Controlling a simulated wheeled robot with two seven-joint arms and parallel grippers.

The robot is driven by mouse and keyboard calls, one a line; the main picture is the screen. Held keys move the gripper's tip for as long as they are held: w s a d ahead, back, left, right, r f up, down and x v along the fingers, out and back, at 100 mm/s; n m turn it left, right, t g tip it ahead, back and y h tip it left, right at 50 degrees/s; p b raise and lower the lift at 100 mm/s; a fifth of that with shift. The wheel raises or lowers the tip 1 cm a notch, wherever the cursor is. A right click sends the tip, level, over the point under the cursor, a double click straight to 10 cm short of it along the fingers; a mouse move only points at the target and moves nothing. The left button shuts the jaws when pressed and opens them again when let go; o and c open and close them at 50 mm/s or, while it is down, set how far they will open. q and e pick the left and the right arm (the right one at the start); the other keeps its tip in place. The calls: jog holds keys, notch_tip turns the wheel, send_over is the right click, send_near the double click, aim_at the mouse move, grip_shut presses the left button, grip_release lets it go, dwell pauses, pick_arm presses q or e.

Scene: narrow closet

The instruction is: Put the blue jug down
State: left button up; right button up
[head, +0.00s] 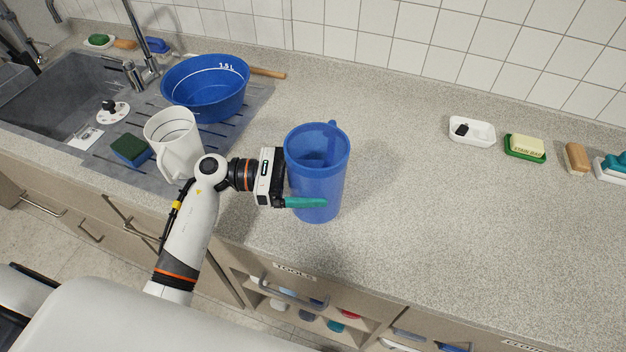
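The blue jug (326,180) is upright over the front part of the counter, right of the draining board, with its handle at the back. My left gripper (305,202) comes in from the left with its fingers around the jug's body. One teal finger lies across the front wall of the jug; the other finger is hidden behind it. The gripper looks shut on the jug. A soft shadow lies on the counter right of the jug; whether its base touches the counter I cannot tell. My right gripper is not in view.
The speckled counter (430,220) is clear right of the jug. A white jug (172,140), a blue basin (206,88) and a sponge (130,150) stand left. A white dish (471,131) and a soap dish (525,148) are at the back right. The counter's front edge is close.

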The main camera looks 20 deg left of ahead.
pick_arm(q)
notch_tip(320, 180, down, 2)
jog(key=shift+f, duration=0.3)
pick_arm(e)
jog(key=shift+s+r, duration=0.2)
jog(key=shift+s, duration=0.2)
pick_arm(q)
jog(key=shift+f, duration=0.15)
jog(key=o, duration=0.7)
jog(key=shift+r, duration=0.3)
jog(key=b+v, duration=0.1)
jog(key=v, duration=0.1)
jog(key=b+v, duration=0.1)
jog(key=v, duration=0.3)
jog(key=shift+a+f+b, duration=0.25)
jog(key=shift+b, duration=0.15)
jog(key=shift+s+a+r, duration=0.1)
jog(key=shift+s+a, duration=0.1)
jog(key=shift+a, duration=0.25)
jog(key=shift+r, duration=0.1)
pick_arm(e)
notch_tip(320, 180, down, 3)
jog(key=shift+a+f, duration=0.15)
